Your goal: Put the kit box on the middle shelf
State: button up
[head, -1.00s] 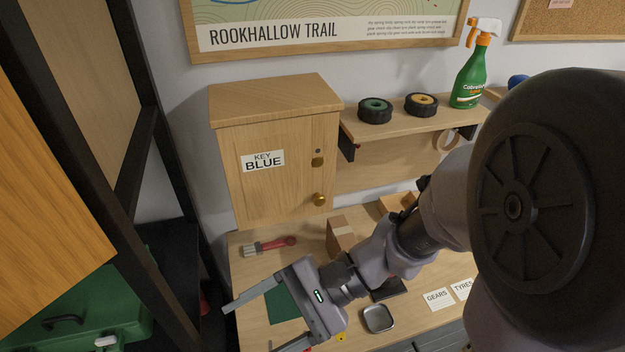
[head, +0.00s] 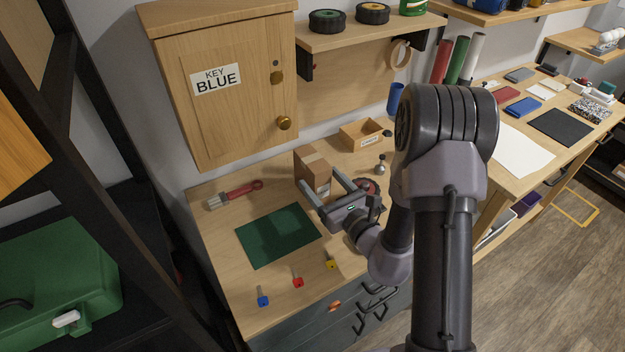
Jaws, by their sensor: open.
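No box labelled as a kit box shows, so I cannot tell which thing it is. A brown cardboard box (head: 312,168) stands upright on the workbench below the cabinet. My gripper (head: 319,178) is open and empty, its fingers pointing toward that box; I cannot tell whether they reach around its sides. A shut wooden cabinet (head: 232,120) labelled KEY BLUE hangs above. A blue key (head: 263,297), a red key (head: 297,281) and a yellow key (head: 331,262) are at the bench front. A dark-framed rack (head: 95,130) stands at the left; its middle shelf is not clear.
A green case (head: 58,285) lies low in the rack. A green mat (head: 280,236), a red brush (head: 236,194) and an open wooden bin (head: 362,135) are on the bench (head: 225,275). A wall shelf (head: 350,36) with wheels hangs above. Floor (head: 520,270) is free at right.

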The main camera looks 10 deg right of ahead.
aim_at(312, 165)
jog(key=x, duration=0.4)
jog(key=b+x, duration=0.1)
jog(key=x, duration=0.1)
jog(key=shift+w+d+r, duration=0.1)
jog(key=shift+w+d, duration=0.2)
grip_shut()
